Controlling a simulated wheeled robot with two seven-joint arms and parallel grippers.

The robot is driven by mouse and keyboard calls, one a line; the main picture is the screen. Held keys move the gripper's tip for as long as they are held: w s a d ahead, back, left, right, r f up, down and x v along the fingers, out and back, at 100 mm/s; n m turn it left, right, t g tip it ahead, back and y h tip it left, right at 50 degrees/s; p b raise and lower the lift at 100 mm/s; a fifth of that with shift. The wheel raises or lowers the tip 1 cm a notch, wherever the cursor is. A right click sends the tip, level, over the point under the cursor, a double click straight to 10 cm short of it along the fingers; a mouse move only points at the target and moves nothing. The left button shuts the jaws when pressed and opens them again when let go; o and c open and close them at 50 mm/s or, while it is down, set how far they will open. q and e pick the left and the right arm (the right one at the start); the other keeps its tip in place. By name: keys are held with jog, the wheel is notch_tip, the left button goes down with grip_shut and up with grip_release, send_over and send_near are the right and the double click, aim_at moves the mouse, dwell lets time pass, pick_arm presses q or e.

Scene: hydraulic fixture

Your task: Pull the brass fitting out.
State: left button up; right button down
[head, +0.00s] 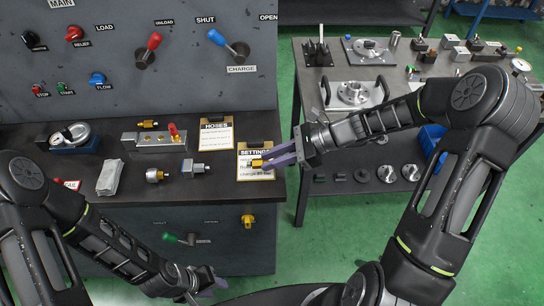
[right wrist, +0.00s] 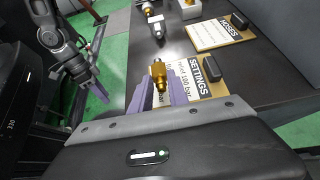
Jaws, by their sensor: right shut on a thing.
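My right gripper (head: 268,158) reaches in from the right over the console's right front corner. Its purple fingers are shut on a brass fitting (head: 257,162). In the right wrist view the brass fitting (right wrist: 160,76) stands out between the fingertips, over the SETTINGS card and clear of any socket that I can see. Part of it is hidden by the fingers. My left gripper (head: 212,286) is low in front of the console, away from the fitting; how far its fingers are apart is unclear. Another brass fitting (head: 248,220) is on the console's front face.
The SETTINGS card (head: 256,172) and HOSES card (head: 216,130) lie on the console ledge. A grey block with a brass end (head: 195,168), a round brass part (head: 155,175), a metal manifold (head: 158,141) and a gauge (head: 75,135) stand to the left. A side table (head: 325,130) is at right.

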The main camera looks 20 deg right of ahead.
jog(key=shift+f, duration=0.3)
jog(key=shift+f+b, duration=0.7)
jog(key=shift+f, duration=0.1)
dwell(0.3)
jog(key=c, duration=1.2)
grip_release()
jog(key=shift+d, duration=0.1)
jog(key=b+v, duration=0.1)
jog(key=v, duration=0.6)
jog(key=shift+s+d+r, duration=0.1)
jog(key=shift+d+r, duration=0.1)
jog(key=shift+d, duration=0.05)
